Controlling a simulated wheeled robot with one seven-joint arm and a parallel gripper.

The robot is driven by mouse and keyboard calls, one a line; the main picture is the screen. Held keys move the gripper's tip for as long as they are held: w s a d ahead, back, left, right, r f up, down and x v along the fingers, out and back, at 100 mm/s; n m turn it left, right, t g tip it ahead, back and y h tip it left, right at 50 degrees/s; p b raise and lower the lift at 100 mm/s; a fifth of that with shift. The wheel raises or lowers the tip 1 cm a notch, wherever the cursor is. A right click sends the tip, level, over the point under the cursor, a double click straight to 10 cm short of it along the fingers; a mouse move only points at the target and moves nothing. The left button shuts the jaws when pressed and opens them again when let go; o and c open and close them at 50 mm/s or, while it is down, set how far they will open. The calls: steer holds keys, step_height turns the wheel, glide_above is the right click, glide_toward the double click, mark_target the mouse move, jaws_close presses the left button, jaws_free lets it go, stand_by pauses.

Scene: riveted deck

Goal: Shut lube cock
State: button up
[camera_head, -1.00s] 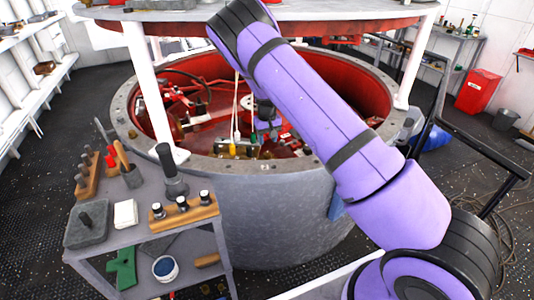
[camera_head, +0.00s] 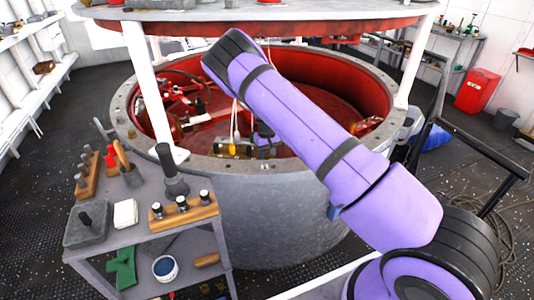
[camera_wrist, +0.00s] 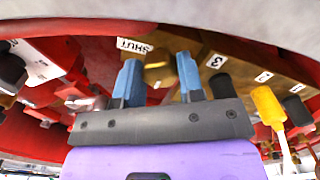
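In the wrist view my gripper (camera_wrist: 157,62) shows two blue fingers standing apart with a gap between them, and I see nothing clearly held. A brass-coloured block (camera_wrist: 160,72) lies behind and between the fingers. A white label reading SHUT (camera_wrist: 133,46) is just above the left finger. I cannot tell for sure which part is the lube cock. In the head view my gripper (camera_head: 264,138) is low inside the red-lined drum (camera_head: 280,200), near its front wall and partly hidden by my arm.
A dark knob (camera_wrist: 12,70) is at the left. In the head view a tool cart (camera_head: 150,215) stands at the drum's front left, and a white post (camera_head: 150,95) rises nearby.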

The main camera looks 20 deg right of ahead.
steer(key=shift+m, duration=0.3)
steer(key=shift+c, duration=0.2)
steer(key=m, duration=0.3)
steer(key=shift+m, duration=0.4)
steer(key=m, duration=0.4)
steer(key=shift+m, duration=0.3)
steer(key=m, duration=0.8)
steer(key=shift+m, duration=0.6)
steer(key=o, duration=0.6)
steer(key=shift+o, duration=0.2)
